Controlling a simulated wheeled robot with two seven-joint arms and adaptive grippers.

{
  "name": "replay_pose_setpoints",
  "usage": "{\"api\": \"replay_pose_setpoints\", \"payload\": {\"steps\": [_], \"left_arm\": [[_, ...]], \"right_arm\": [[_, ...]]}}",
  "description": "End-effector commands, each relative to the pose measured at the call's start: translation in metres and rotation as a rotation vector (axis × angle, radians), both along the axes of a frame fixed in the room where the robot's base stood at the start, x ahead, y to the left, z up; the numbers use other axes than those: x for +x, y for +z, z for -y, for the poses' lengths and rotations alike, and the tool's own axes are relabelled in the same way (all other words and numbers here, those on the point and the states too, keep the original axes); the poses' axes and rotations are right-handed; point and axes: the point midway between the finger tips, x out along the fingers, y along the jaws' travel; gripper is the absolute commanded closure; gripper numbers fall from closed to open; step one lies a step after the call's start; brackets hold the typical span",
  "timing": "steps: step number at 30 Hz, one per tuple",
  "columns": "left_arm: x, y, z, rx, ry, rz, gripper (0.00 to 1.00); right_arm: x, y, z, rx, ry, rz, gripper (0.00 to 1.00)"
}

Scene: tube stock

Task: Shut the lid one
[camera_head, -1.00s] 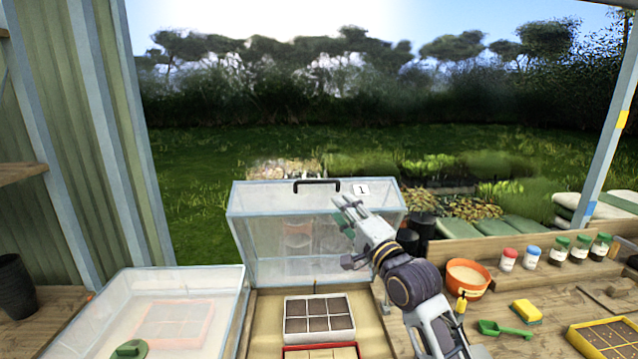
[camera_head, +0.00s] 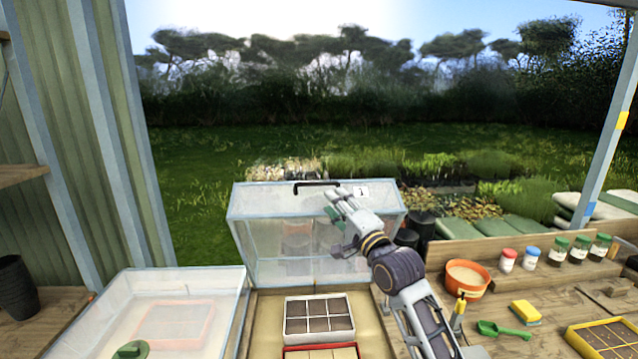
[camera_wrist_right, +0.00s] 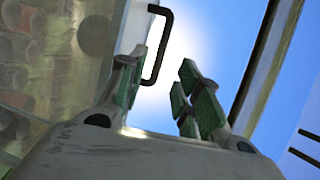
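The clear lid marked 1 (camera_head: 270,235) stands raised at the back of its box, with the label (camera_head: 361,191) near its top edge. Its black handle (camera_head: 317,184) is on the top edge and also shows in the right wrist view (camera_wrist_right: 165,45). My right gripper (camera_head: 333,203) is in front of the lid, just below and right of the handle. In the right wrist view its green-padded fingers (camera_wrist_right: 160,90) are apart with nothing held, and the handle appears beyond the left finger. I cannot tell whether they touch. My left gripper is not in view.
The open box holds a seed tray (camera_head: 319,318) and a red-rimmed tray (camera_head: 320,350). A second clear lid (camera_head: 215,340) lies closed at the left. An orange bowl (camera_head: 467,278), jars, a yellow sponge (camera_head: 525,312) and a green scoop (camera_head: 503,331) are at the right.

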Motion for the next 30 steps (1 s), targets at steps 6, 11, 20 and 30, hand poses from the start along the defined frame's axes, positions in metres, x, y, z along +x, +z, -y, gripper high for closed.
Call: {"api": "replay_pose_setpoints", "payload": {"steps": [6,11,20,30], "left_arm": [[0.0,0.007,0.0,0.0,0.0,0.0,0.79],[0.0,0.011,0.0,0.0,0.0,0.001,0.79],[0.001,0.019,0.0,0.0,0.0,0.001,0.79],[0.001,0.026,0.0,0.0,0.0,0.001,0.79]], "right_arm": [[0.02,0.007,-0.009,-0.002,0.0,0.001,0.66],[0.033,0.01,-0.015,0.0,0.0,0.0,0.66],[0.058,0.016,-0.025,-0.001,0.0,0.002,0.66],[0.082,0.021,-0.036,-0.001,0.0,0.0,0.66]]}}
